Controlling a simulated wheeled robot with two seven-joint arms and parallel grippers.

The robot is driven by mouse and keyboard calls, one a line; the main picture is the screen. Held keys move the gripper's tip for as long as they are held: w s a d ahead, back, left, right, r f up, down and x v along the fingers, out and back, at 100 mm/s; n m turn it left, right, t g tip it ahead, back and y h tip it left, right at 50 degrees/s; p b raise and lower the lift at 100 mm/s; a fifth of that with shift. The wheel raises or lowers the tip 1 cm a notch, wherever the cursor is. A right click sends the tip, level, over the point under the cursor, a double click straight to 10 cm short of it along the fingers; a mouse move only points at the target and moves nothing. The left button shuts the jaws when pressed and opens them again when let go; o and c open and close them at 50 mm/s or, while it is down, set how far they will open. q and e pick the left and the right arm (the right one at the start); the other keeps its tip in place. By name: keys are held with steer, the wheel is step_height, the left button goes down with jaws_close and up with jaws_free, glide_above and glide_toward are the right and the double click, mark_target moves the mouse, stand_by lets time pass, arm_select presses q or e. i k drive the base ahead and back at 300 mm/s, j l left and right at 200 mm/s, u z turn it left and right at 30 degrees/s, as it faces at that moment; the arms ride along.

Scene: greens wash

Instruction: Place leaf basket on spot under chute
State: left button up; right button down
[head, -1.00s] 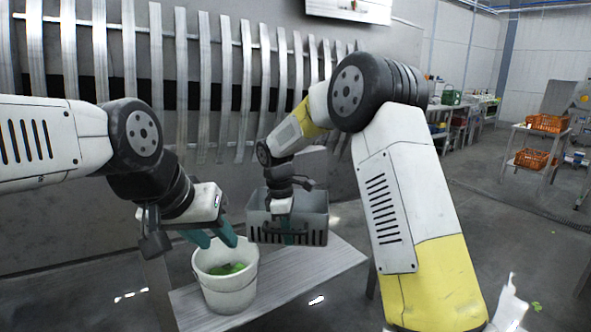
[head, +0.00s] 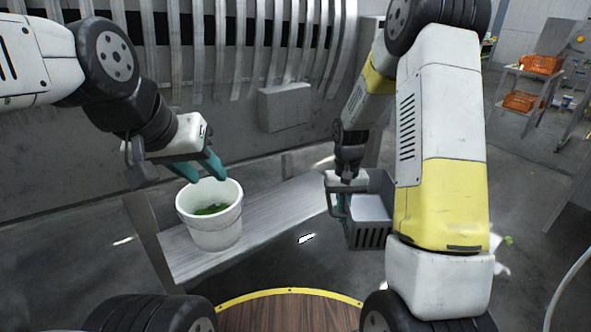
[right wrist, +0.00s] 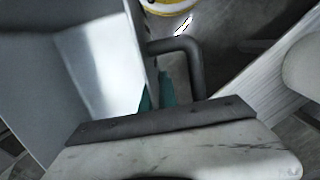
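The grey leaf basket (head: 371,236) has slotted walls and hangs in the right-middle of the head view, beyond the right end of the bench. Its visible inside looks empty. My right gripper (head: 341,207) is shut on the basket's left side wall. The right wrist view shows a teal finger (right wrist: 157,97) against this wall, with the basket (right wrist: 85,65) at left. My left gripper (head: 196,170) has its teal fingers apart, empty, just above the white bucket's rim. I cannot make out a marked spot or a chute.
The white bucket (head: 212,234) with green leaves stands on the metal bench (head: 272,214). A grey box (head: 285,107) is on the slatted wall behind. Orange crates (head: 540,64) sit on a rack at far right. Open floor lies right of the bench.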

mark_target(298, 197)
steer(key=i+l, duration=0.15)
steer(key=l, duration=0.2)
steer(key=i+l, duration=0.15)
steer(key=l, duration=0.2)
steer(key=i+l, duration=0.2)
steer(key=l, duration=0.15)
steer(key=i+l+u, duration=0.1)
steer(key=l, duration=0.25)
steer(key=i+l, duration=0.2)
steer(key=l, duration=0.15)
steer(key=u, duration=0.4)
steer(key=l+u, duration=0.15)
steer(key=u, duration=0.25)
steer(key=l+u, duration=0.1)
steer(key=u, duration=0.3)
steer(key=l+u, duration=0.1)
steer(key=u, duration=0.25)
